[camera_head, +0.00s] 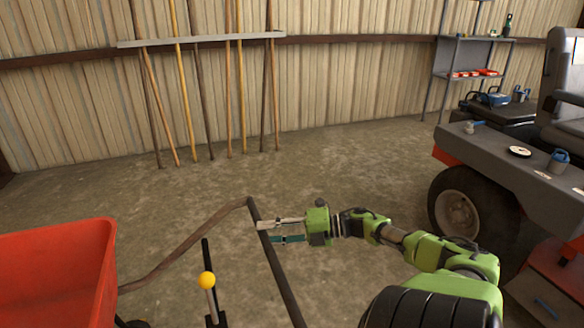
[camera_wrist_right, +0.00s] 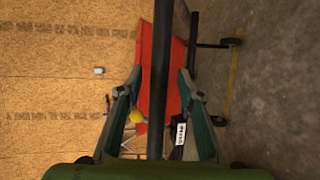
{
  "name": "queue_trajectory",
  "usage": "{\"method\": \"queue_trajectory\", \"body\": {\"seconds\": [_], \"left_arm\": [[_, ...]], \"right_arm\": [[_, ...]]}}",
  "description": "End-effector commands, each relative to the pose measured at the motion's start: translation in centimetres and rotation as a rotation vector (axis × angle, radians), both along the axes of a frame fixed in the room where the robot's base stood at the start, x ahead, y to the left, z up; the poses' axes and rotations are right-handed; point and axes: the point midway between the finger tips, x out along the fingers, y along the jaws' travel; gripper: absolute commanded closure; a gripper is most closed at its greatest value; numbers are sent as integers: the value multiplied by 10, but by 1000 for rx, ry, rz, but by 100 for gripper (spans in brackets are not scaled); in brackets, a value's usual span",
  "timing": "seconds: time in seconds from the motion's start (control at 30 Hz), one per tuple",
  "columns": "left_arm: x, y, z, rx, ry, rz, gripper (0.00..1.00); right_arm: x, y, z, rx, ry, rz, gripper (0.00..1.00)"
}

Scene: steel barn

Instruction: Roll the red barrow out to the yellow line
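The red barrow's tub (camera_head: 55,275) is cut off at the lower left of the head view. Its brown side rail runs to a dark handle bar (camera_head: 282,275), and a yellow-knobbed lever (camera_head: 206,281) stands beside it. My right gripper (camera_head: 266,232) is at the bar's upper end. In the right wrist view, the bar (camera_wrist_right: 160,70) passes between the open fingers (camera_wrist_right: 158,92), with gaps on both sides. The red tub (camera_wrist_right: 144,60) lies beyond. A yellow strip on the floor (camera_wrist_right: 233,85), probably the yellow line, shows near dark wheels (camera_wrist_right: 230,43). My left gripper is not in view.
A grey and red vehicle (camera_head: 510,155) with a big tyre stands at the right. Long poles (camera_head: 185,90) lean on a wall rack at the back, and a shelf (camera_head: 475,55) stands at the back right. The concrete floor (camera_head: 340,165) between is clear.

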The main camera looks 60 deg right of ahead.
Motion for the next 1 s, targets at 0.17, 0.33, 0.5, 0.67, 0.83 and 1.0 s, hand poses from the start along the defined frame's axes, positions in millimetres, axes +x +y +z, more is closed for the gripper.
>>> {"method": "queue_trajectory", "body": {"seconds": [0.17,0.33,0.5,0.67,0.83,1.0], "left_arm": [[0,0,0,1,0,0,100],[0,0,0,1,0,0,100],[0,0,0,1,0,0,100],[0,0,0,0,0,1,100],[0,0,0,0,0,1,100],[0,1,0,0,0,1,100]], "right_arm": [[-30,-18,5,-2,5,-2,66],[-59,-36,10,-1,5,-3,66],[-78,-47,15,-1,3,-2,66],[-85,-51,18,-1,1,0,66],[-86,-52,18,-1,1,0,66],[-86,-52,18,-1,1,0,66]]}}
